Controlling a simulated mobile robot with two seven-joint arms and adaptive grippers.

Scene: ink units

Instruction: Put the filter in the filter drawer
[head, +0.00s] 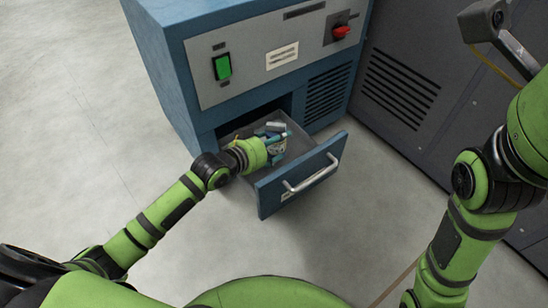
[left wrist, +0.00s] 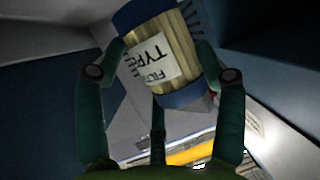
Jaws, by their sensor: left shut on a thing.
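The filter (left wrist: 160,55) is a tan pleated cylinder with blue end caps and a white label reading "TYPE", seen in the left wrist view. My left gripper (head: 277,142) is shut on it, with a teal finger on either side. The filter is tilted in that view. In the head view my left gripper is at the open filter drawer (head: 325,164), over its grey interior, and the fingers largely hide the filter. I cannot tell whether the filter touches the drawer floor. The drawer has a blue front and a silver handle. My right gripper is out of view.
The blue cabinet (head: 163,55) has a grey panel with a green switch (head: 222,67), a red knob (head: 341,32) and vents. A dark grey cabinet (head: 420,85) stands to the right. A yellow strip (left wrist: 190,153) shows below the filter. The floor (head: 70,110) at left is clear.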

